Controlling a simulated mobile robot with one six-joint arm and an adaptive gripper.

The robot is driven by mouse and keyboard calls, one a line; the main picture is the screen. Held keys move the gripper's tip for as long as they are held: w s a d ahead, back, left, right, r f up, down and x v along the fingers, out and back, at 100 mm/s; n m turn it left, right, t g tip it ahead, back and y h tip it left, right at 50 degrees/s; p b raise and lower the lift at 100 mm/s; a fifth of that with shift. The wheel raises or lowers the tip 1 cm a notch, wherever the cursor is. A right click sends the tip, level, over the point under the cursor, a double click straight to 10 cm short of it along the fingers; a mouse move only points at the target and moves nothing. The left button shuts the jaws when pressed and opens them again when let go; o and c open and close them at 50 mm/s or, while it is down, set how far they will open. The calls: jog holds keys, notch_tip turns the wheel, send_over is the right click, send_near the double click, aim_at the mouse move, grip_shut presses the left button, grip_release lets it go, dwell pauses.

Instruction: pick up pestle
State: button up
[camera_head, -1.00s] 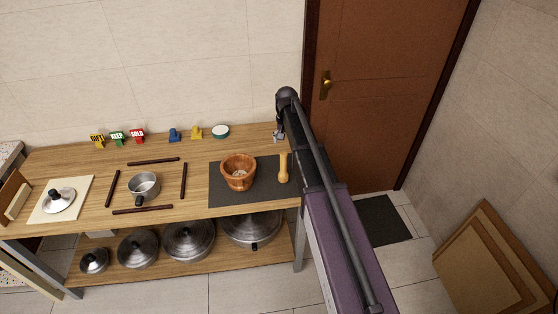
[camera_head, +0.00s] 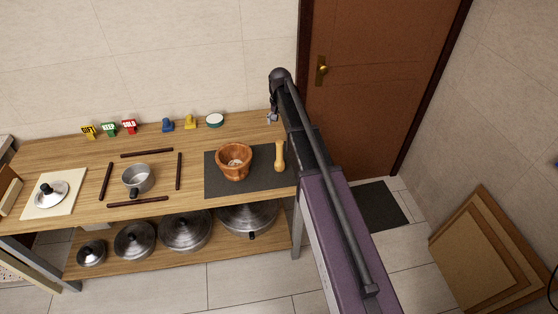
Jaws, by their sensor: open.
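The pestle (camera_head: 280,157) is a light wooden piece lying on the right end of a dark mat (camera_head: 212,183) on the wooden table. The brown wooden mortar (camera_head: 234,164) stands on the same mat, left of the pestle and apart from it. My gripper (camera_head: 271,118) is small in the picture, open, near the table's back right edge. It is beyond the pestle and apart from it. My arm hides part of the gripper and the table's right end.
A small pot (camera_head: 138,180) stands among several dark sticks, and a lid (camera_head: 51,194) lies on a pale board at left. Signs (camera_head: 109,129), small blue and yellow pieces and a round dish (camera_head: 215,120) line the back. Large pots (camera_head: 185,231) fill the lower shelf.

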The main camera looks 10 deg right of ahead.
aim_at(280, 142)
jog(key=shift+f+b, duration=3.6)
jog(key=shift+f, duration=0.25)
jog(key=f+b, duration=0.3)
jog(key=shift+s+d+f, duration=0.15)
jog(key=shift+s+f, duration=0.05)
jog(key=shift+s, duration=0.05)
jog(key=shift+f+b, duration=0.9)
jog(key=shift+b, duration=0.2)
grip_shut()
